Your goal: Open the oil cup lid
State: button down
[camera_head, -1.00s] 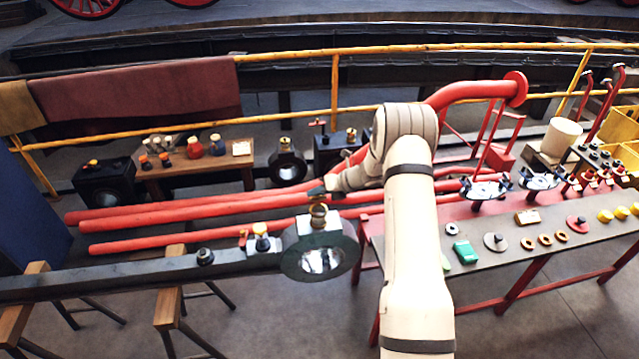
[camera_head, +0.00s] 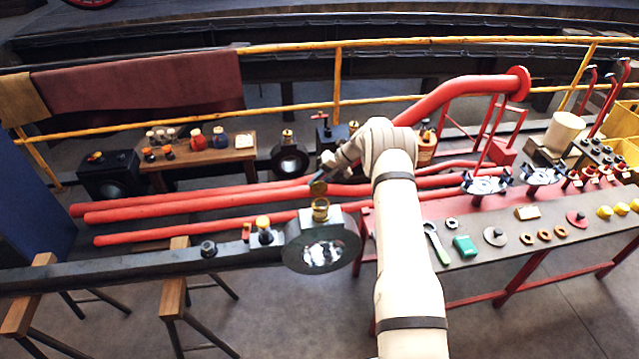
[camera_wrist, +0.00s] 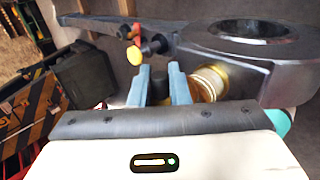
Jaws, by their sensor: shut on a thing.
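The brass oil cup (camera_head: 320,211) stands upright on the dark round rod end (camera_head: 345,238) in the head view. A brass lid (camera_head: 318,187) shows above it, apart from the cup's rim and apparently tilted. My gripper (camera_head: 322,172) is at the lid, just above the cup. In the wrist view my gripper (camera_wrist: 162,82) has its two blue-grey fingers shut on the lid's dark knob (camera_wrist: 160,90). The brass cup (camera_wrist: 209,82) is beside the right finger there. Whether a hinge joins lid and cup is hidden.
Red pipes (camera_head: 200,213) run behind. A bench (camera_head: 470,256) with loose parts is at the right.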

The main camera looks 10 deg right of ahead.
jog(key=shift+f, duration=0.1)
jog(key=c, duration=1.4)
grip_release()
jog(key=shift+c, duration=0.2)
jog(key=b+v, duration=0.2)
jog(key=v, duration=0.5)
jog(key=shift+d+r, duration=0.3)
jog(key=shift+r, duration=0.05)
